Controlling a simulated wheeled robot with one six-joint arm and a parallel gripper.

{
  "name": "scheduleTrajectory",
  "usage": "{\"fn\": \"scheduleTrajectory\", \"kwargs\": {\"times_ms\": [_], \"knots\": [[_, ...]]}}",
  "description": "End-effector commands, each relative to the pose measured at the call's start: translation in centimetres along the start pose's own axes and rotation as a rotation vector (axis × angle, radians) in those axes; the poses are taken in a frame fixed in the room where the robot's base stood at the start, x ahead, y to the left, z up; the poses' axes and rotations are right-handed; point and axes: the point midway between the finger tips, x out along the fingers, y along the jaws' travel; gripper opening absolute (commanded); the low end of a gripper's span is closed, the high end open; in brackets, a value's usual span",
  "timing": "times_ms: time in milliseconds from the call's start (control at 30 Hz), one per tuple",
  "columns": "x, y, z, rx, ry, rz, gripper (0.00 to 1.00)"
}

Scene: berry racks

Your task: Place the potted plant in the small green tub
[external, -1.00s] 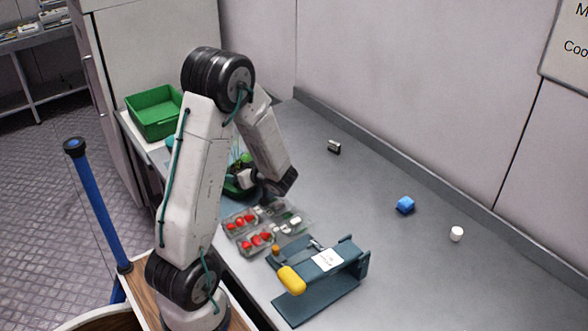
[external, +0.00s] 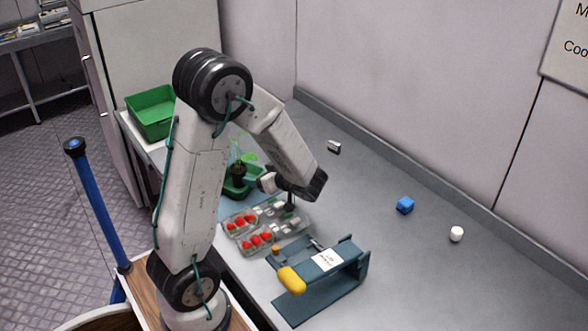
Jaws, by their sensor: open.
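The potted plant (external: 239,171), a dark pot with green leaves, appears to stand upright in the small green tub (external: 233,192) on the bench, left of my wrist. My arm partly covers the tub's left side, and the pot's base is hidden inside it. My gripper (external: 289,205) is to the right of the tub, above the berry punnets, apart from the plant. It is open with nothing seen in it; its fingers are small and dark.
Clear punnets with red berries (external: 255,238) lie below my gripper. A blue-grey device with a yellow handle (external: 292,281) stands in front. A larger green crate (external: 151,112) is at the back left.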

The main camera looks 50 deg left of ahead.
Motion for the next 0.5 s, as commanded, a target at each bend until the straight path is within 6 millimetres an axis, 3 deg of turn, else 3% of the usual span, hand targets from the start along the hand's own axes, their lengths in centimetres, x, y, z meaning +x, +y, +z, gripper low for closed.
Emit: {"fn": "scheduleTrajectory", "kwargs": {"times_ms": [333,433,500], "knots": [[-0.8,0.7,-0.1,-0.011,-0.019,0.043,0.73],[-2.1,3.4,-0.5,-0.041,-0.086,0.203,0.73],[-4.3,6.1,-1.0,-0.059,-0.166,0.388,0.73]]}}
